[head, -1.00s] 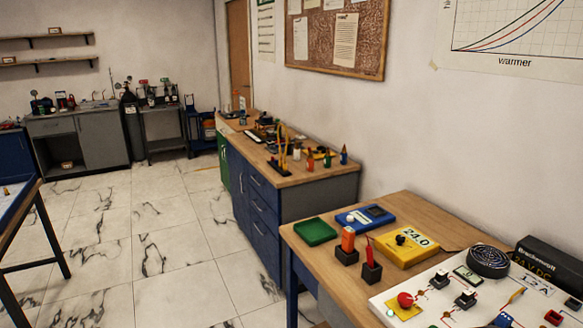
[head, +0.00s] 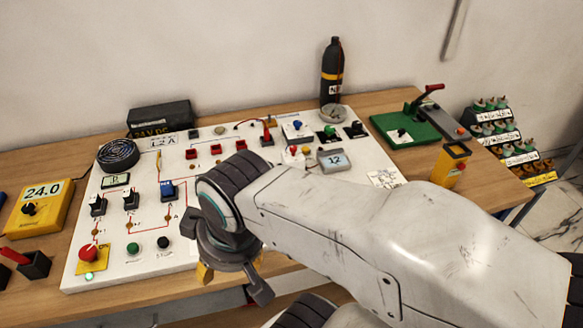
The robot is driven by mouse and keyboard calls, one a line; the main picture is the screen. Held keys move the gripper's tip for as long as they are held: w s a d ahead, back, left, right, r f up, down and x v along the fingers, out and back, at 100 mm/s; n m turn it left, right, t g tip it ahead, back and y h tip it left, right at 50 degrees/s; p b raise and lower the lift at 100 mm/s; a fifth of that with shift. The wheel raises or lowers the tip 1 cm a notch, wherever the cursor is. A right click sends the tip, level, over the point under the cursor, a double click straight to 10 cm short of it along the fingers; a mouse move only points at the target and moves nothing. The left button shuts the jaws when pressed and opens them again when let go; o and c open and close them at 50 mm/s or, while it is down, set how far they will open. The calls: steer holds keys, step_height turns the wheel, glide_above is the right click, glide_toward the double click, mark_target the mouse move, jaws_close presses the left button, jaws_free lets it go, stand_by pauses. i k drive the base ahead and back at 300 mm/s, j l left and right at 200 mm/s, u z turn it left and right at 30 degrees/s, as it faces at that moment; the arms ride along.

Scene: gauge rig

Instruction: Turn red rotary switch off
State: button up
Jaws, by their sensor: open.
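A white panel (head: 75,272) lies on the wooden bench with several switches on it. A round red knob (head: 88,252) sits on a yellow plate at its front left corner. A small red knob (head: 293,149) and a red-topped part (head: 267,135) are farther back, right of the middle. I cannot tell which of these is the red rotary switch, nor its setting. My gripper (head: 233,283) is open and empty. It points down at the panel's front edge, to the right of the red knob on the yellow plate and apart from it. My arm hides the panel's front right part.
A yellow meter (head: 40,207) reading 24.0 stands at the left. A black fan (head: 118,155) and black 24V DC box (head: 160,117) are at the back. A dark bottle (head: 332,72), a green base with a red-handled lever (head: 405,132) and a yellow box (head: 452,165) are right.

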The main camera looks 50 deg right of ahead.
mark_target(89, 253)
steer(key=z, duration=0.9)
steer(key=k+j+u, duration=0.1)
steer(key=u, duration=1.2)
steer(key=k+j, duration=0.05)
steer(key=j, duration=0.05)
